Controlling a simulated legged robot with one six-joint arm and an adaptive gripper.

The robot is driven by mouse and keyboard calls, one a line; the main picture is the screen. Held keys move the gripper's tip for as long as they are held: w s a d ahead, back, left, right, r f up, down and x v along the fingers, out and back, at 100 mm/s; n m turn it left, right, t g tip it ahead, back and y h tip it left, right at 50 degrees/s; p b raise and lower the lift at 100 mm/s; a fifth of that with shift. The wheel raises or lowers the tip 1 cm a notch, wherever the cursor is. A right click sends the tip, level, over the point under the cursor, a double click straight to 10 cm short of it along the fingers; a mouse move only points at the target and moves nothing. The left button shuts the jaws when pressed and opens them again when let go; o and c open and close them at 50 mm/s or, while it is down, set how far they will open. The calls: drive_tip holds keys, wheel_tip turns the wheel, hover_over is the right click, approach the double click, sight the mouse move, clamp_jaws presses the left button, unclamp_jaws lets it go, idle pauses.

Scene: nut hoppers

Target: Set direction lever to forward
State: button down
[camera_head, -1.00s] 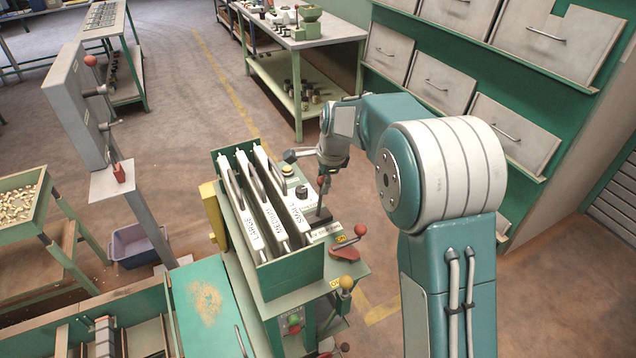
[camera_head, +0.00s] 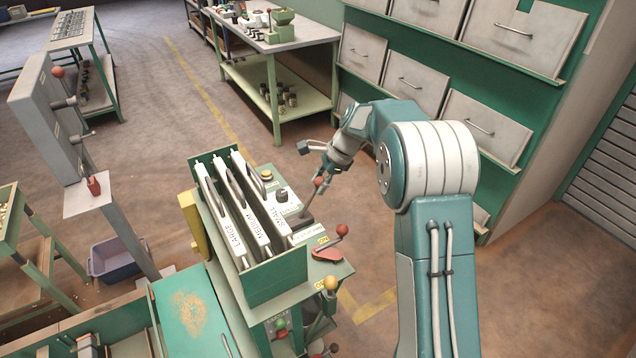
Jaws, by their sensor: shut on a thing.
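The direction lever appears to be the thin dark lever (camera_head: 308,205) with a red knob, at the right edge of the green machine top beside the white panels. It leans to the right, away from the panels. Its base is a dark plate with a small label that I cannot read. My gripper (camera_head: 321,178) is shut on the knob end of this lever and partly hides the knob. My arm reaches in from the right.
Three white panels marked LARGE, MEDIUM and SMALL (camera_head: 278,226) stand in a green box (camera_head: 277,275). A second red-knobbed lever (camera_head: 341,230) on a red base is close in front. A yellow knob (camera_head: 331,283) is below. Floor right of the machine is clear.

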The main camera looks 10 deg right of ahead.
drive_tip(key=shift+w+d+f, duration=0.1)
drive_tip(key=shift+d, duration=0.05)
drive_tip(key=shift+c, duration=1.5)
unclamp_jaws()
drive_tip(key=shift+d, duration=0.1)
drive_tip(key=v, duration=1.2)
